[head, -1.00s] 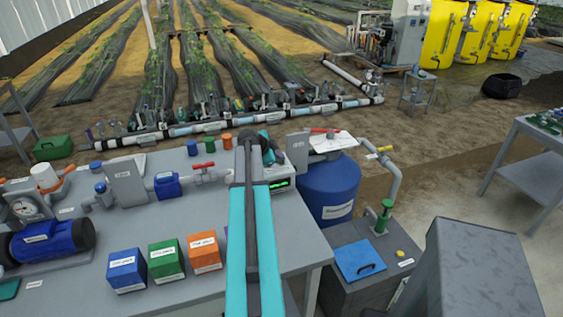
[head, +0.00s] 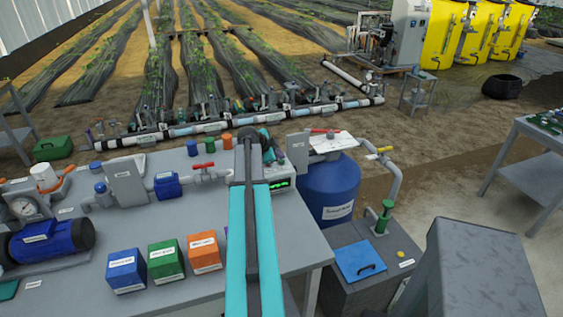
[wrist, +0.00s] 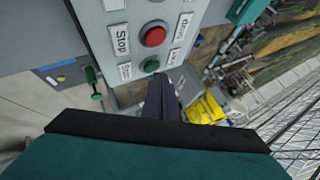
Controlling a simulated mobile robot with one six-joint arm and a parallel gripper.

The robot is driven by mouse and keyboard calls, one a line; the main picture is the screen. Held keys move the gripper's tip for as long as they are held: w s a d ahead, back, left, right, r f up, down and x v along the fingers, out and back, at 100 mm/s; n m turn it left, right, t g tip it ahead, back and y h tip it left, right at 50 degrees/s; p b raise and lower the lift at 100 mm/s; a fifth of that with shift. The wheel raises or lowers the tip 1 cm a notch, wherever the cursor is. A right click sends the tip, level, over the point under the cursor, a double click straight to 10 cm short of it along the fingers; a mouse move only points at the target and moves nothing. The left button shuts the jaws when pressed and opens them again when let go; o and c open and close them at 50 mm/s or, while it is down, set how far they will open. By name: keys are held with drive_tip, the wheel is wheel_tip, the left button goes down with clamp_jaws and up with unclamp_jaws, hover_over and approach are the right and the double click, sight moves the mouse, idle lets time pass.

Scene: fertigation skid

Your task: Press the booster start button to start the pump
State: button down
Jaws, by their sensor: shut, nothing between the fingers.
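In the wrist view a light grey control box (wrist: 112,45) carries a red button (wrist: 152,35) labelled Stop.
A blue tank (head: 328,190) stands below and right of the box. A green-handled valve (head: 384,217) and a blue lid (head: 360,260) are nearer. The bench (head: 190,297) holds a blue pump (head: 45,241) and blue, green and orange boxes. A digital display (head: 279,184) glows green.

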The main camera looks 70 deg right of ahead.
sight(280, 162)
drive_tip(key=shift+r, duration=0.35)
drive_tip(key=shift+r+p, duration=0.35)
drive_tip(key=shift+r, duration=2.15)
